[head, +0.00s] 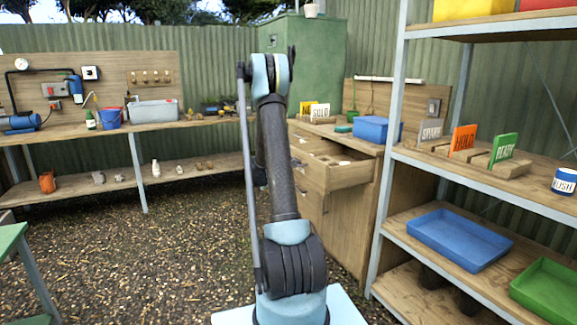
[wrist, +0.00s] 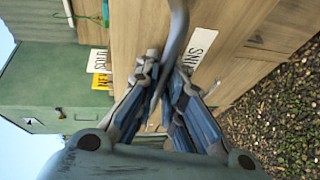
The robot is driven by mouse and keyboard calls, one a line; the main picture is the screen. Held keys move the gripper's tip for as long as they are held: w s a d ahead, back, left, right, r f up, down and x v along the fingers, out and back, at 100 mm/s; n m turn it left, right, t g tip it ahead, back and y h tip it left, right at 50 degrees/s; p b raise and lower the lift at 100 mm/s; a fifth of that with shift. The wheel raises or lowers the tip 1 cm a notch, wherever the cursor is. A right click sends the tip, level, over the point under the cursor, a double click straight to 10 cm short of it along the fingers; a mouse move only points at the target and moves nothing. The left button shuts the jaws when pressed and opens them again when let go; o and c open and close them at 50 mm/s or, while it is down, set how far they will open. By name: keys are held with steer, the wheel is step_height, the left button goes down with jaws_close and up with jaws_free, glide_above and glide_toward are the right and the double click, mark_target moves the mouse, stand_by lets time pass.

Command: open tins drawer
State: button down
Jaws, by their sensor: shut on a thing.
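In the wrist view my gripper (wrist: 167,76) is closed around a curved grey bar handle (wrist: 178,30) on a wooden drawer front (wrist: 140,25). A white label (wrist: 201,46) beside the handle shows turned letters that fit "TINS"; part of it is hidden. In the head view the wooden cabinet (head: 343,215) stands right of my arm, with a drawer (head: 345,178) standing out from it and some pale things inside. My gripper is hidden behind my arm in the head view, so its hold shows only in the wrist view.
A metal-framed shelf (head: 387,150) with trays and signs stands close on the right. A blue bin (head: 377,129) sits on the cabinet top. A workbench (head: 160,125) runs along the back left. The gravel floor (head: 165,250) left of my arm is clear.

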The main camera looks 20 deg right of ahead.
steer(key=shift+f, duration=0.1)
steer(key=c, duration=2)
jaws_free()
steer(key=shift+w+f, duration=0.1)
steer(key=shift+o, duration=0.2)
steer(key=shift+a, duration=0.25)
steer(key=v, duration=1.1)
steer(key=shift+s+a, duration=0.2)
steer(key=shift+a, duration=0.05)
